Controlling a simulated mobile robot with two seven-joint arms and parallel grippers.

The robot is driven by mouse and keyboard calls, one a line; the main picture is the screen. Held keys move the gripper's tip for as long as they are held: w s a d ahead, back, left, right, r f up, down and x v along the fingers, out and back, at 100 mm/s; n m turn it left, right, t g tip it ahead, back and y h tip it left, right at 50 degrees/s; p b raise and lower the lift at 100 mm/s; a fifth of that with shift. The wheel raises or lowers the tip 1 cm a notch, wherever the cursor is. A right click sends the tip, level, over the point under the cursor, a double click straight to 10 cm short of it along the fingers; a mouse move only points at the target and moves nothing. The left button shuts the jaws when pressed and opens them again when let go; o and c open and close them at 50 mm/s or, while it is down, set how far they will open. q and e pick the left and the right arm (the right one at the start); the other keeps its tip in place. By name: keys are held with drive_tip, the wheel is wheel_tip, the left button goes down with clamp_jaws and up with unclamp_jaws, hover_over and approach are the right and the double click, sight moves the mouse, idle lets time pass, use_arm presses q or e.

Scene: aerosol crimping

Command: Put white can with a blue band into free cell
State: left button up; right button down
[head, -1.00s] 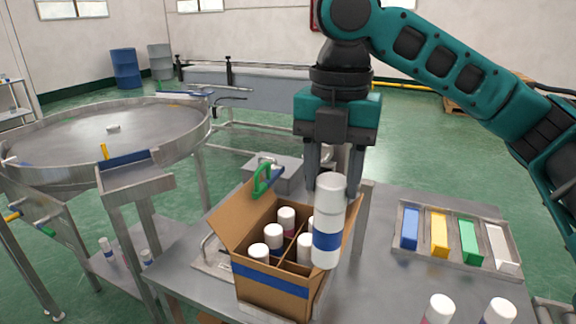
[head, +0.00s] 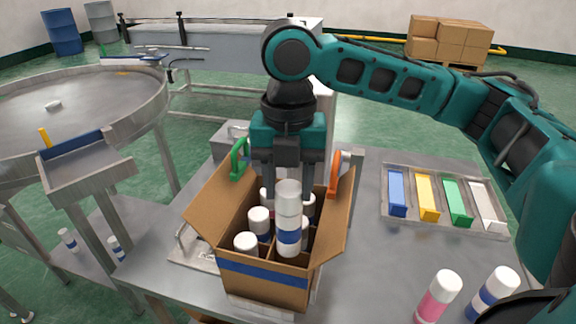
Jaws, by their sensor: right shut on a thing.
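The white can with a blue band (head: 289,222) is upright in the head view, over the open cardboard box. My right gripper (head: 290,190) is shut on it from behind. The can's lower end shows in front of the cells and overlaps the box's interior; I cannot tell how deep it sits. The cardboard box (head: 262,282) has a blue stripe and dividers. Several white-capped cans stand in its cells, such as one at the front left (head: 246,244). The free cell is hidden or hard to make out behind the held can. My left gripper is not in view.
A pink-banded can (head: 437,297) and another blue-banded can (head: 492,292) stand at the front right of the table. A tray (head: 446,222) with blue, yellow, green and white blocks lies to the right. Box flaps stand open at both sides. A round steel table (head: 75,88) is at left.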

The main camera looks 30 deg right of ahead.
sight(289, 240)
wheel_tip(289, 240, down, 4)
drive_tip(key=shift+r, duration=0.25)
wheel_tip(289, 240, down, 3)
drive_tip(key=shift+f, duration=0.15)
wheel_tip(289, 240, down, 2)
drive_tip(key=shift+f+b, duration=0.1)
drive_tip(key=shift+b, duration=0.5)
use_arm(q)
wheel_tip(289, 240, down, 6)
drive_tip(key=b, duration=0.4)
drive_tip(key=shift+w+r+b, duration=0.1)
drive_tip(key=shift+b, duration=0.25)
use_arm(e)
wheel_tip(289, 240, down, 4)
drive_tip(key=shift+f, duration=0.1)
drive_tip(key=shift+c, duration=2.3)
unclamp_jaws()
use_arm(q)
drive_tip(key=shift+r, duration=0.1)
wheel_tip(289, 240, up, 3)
drive_tip(key=p, duration=0.2)
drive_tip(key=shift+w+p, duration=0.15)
drive_tip(key=shift+p, duration=0.25)
use_arm(e)
wheel_tip(289, 240, up, 13)
